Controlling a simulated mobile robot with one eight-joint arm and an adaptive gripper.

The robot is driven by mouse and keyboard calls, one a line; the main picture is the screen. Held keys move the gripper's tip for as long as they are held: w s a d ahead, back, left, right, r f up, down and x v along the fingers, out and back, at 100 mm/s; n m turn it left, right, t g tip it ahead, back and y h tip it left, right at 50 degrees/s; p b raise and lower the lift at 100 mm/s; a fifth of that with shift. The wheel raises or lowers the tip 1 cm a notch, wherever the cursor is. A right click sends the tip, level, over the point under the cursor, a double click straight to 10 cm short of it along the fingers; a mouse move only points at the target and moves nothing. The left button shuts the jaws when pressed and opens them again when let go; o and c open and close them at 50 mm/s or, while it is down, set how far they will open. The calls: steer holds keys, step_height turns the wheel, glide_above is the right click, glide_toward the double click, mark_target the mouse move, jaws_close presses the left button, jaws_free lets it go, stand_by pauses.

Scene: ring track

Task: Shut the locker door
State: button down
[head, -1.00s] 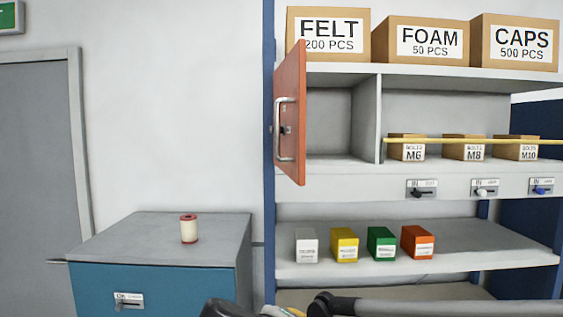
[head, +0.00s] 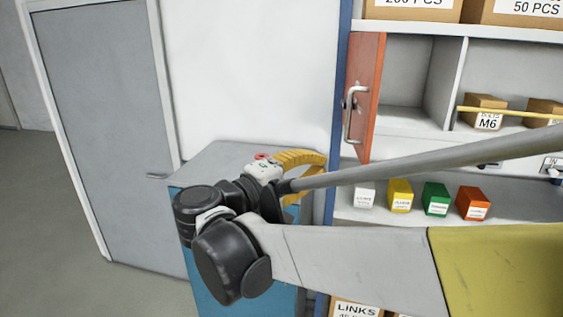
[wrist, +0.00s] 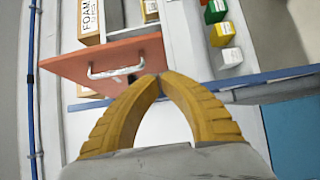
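The orange locker door (head: 363,98) stands open at the left end of the shelf unit, swung outward with its silver handle (head: 353,116) showing. The locker compartment (head: 405,78) behind it looks empty. In the wrist view the door (wrist: 75,68) and handle (wrist: 116,71) lie just beyond my fingertips. My gripper (head: 318,170) is left of and below the door in the head view. Its yellow fingers (wrist: 161,76) meet at the tips with nothing between them. The tips overlap the door's edge region in the wrist view; I cannot tell whether they touch it.
A blue cabinet with a grey top (head: 215,160) stands below my gripper. A blue post (head: 344,60) borders the shelf. Yellow (head: 400,195), green (head: 436,198) and orange (head: 473,203) boxes sit on the lower shelf. A yellow bar (head: 510,113) crosses the neighbouring bay. A grey door (head: 105,110) is at left.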

mark_target(360, 155)
steer(key=d, duration=0.2)
steer(key=w+d+p, duration=0.1)
steer(key=d, duration=0.1)
steer(key=w+d, duration=0.1)
steer(key=d, duration=0.1)
steer(key=shift+d+r, duration=0.1)
steer(key=shift+d, duration=0.2)
steer(key=shift+d+p, duration=0.3)
steer(key=shift+d, duration=0.1)
steer(key=shift+d, duration=0.1)
